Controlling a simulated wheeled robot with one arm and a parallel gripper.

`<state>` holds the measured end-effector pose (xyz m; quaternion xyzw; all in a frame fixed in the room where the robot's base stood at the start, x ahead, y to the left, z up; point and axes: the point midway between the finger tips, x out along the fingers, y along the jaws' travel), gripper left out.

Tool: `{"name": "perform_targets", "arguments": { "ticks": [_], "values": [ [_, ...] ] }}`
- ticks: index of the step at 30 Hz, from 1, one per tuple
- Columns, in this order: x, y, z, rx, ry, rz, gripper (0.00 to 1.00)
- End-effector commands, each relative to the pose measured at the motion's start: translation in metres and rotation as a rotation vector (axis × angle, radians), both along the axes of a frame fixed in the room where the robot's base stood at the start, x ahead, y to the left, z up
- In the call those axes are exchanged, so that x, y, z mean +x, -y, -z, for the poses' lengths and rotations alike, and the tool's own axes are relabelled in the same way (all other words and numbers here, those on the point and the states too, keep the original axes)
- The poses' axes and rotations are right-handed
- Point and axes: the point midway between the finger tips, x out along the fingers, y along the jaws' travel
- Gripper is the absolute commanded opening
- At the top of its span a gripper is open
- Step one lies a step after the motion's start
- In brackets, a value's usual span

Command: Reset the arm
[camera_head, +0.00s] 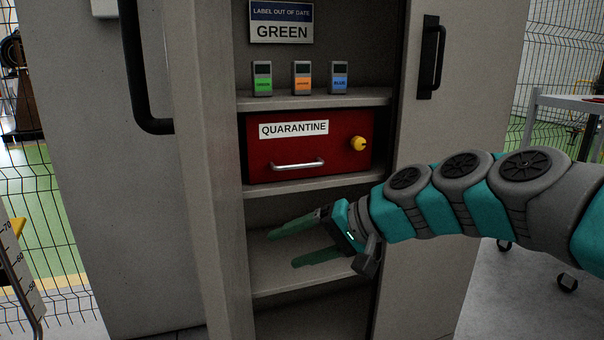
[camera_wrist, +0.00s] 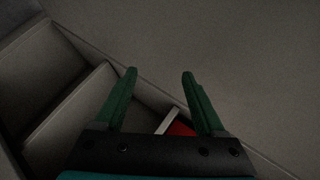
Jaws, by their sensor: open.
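My gripper (camera_head: 292,243) is open with green fingers. In the head view it reaches into the cabinet from the right, below the red quarantine drawer and in front of a lower shelf. In the wrist view my gripper (camera_wrist: 160,80) shows two spread fingers with nothing between them. A bit of red and a pale edge show near the base of the right finger. My arm bends in from the right side of the head view, in front of the right cabinet door.
The grey cabinet stands open. The red drawer (camera_head: 343,148) is shut, with a silver handle and yellow knob. Above it, green (camera_head: 262,79), orange (camera_head: 301,78) and blue (camera_head: 339,78) tagged devices stand on a shelf (camera_head: 320,98). The right door (camera_head: 445,60) is beside my arm.

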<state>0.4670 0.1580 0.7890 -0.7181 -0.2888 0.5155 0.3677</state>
Motion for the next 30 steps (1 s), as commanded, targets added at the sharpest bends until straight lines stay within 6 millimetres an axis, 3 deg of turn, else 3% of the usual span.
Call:
{"name": "perform_targets", "arguments": {
  "ticks": [1,5,9,15,21,30],
  "values": [
    [-0.028,-0.003,0.021,-0.098,-0.017,-0.043,0.72],
    [-0.093,0.011,0.083,-0.346,-0.088,-0.128,0.72],
    [-0.160,0.054,0.141,-0.598,-0.198,-0.181,0.72],
    [-0.235,0.123,0.186,-0.855,-0.355,-0.198,0.72],
    [-0.269,0.156,0.200,-0.956,-0.439,-0.193,0.72],
    [-0.272,0.159,0.201,-0.964,-0.446,-0.193,0.72]
  ]
}}
